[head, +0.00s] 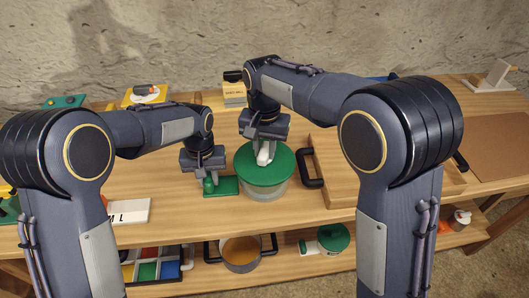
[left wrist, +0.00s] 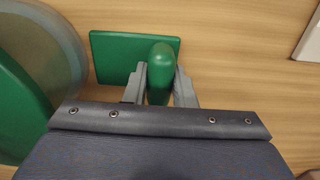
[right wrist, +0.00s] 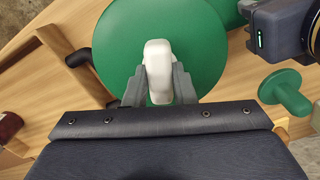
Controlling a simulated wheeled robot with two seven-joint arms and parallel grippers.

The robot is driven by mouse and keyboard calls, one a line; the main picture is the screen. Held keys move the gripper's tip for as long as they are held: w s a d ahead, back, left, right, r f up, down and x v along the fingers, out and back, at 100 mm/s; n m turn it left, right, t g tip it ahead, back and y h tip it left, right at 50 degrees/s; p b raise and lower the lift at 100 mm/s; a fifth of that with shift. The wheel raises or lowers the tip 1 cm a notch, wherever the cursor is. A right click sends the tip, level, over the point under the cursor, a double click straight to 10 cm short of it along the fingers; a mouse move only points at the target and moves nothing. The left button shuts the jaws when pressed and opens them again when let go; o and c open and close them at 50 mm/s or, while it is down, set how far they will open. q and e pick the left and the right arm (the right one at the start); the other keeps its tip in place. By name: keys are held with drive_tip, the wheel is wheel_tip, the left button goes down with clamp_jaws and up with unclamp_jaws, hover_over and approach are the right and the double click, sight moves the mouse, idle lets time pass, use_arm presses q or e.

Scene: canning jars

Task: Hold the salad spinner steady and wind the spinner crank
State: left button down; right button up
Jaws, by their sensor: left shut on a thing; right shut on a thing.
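The salad spinner (head: 279,180) stands on the table, a clear bowl under a round green lid. A white crank knob (right wrist: 157,62) sits on the lid. My right gripper (head: 265,147) is shut on this knob from above; its fingers (right wrist: 158,88) flank the knob in the right wrist view. A green post (left wrist: 161,66) rises from a flat green plate (left wrist: 110,53) beside the spinner. My left gripper (head: 207,178) is shut on the post; its fingers (left wrist: 160,86) show on both sides of it. Part of the lid is hidden by my right gripper.
A wooden tray (head: 330,199) with black handles stands close right of the spinner. A white card with letters (head: 130,211) lies to the left. A yellow-topped box (head: 234,92) is behind. The lower shelf holds a pot (head: 241,254) and another green-lidded item (head: 333,237).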

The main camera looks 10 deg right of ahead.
sight(264, 149)
drive_tip(key=shift+m, duration=0.9)
drive_tip(key=o, duration=1.1)
drive_tip(key=shift+c, duration=0.2)
wheel_tip(264, 149, up, 12)
